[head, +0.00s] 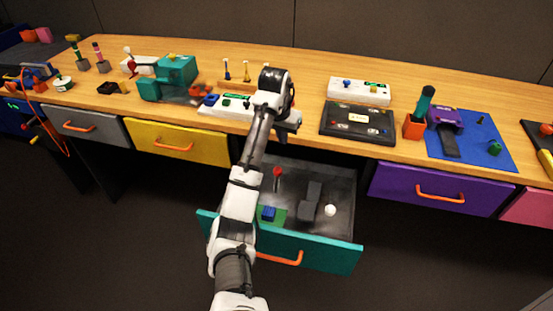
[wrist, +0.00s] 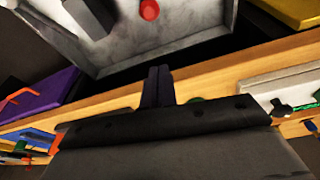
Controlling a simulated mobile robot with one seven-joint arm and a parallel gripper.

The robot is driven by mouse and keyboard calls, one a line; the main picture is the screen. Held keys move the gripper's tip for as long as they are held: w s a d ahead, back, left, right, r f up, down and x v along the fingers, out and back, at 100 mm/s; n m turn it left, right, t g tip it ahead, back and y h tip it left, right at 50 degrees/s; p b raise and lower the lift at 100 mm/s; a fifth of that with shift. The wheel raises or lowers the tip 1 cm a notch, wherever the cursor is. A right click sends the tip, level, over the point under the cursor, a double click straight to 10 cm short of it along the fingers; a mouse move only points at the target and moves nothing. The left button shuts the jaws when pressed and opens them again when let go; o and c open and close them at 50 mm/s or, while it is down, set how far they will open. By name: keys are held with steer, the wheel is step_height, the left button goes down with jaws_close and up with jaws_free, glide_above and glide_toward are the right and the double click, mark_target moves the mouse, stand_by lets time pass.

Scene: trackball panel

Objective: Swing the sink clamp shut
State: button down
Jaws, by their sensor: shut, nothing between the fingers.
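I cannot tell for sure which part is the sink clamp. The open teal drawer (head: 328,256) has a dark basin-like inside. In it stand a thin post with a red knob (head: 278,171), a dark grey upright block (head: 310,200), a white ball (head: 330,210) and a blue block (head: 268,213) on a green patch. The wrist view shows a red round knob (wrist: 149,9) and a dark block (wrist: 88,16) over the drawer's pale floor. My gripper (wrist: 158,84) is shut and empty, over the bench edge by the drawer. Its fingertips are unclear in the head view.
A black panel (head: 357,135) and a white box (head: 358,93) lie on the bench right of my arm. A teal machine (head: 170,80) stands left. A purple drawer (head: 393,185) and a yellow drawer (head: 190,147) flank the open one, both shut.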

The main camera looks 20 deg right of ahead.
mark_target(277, 181)
step_height(277, 181, down, 9)
steer(key=s+a+p, duration=0.1)
steer(key=p, duration=0.1)
steer(key=shift+s+f, duration=0.15)
stand_by(0.7)
steer(key=shift+s+a+t+h+b, duration=0.25)
steer(key=shift+t+h+b, duration=0.15)
steer(key=shift+t, duration=0.3)
steer(key=shift+s, duration=0.1)
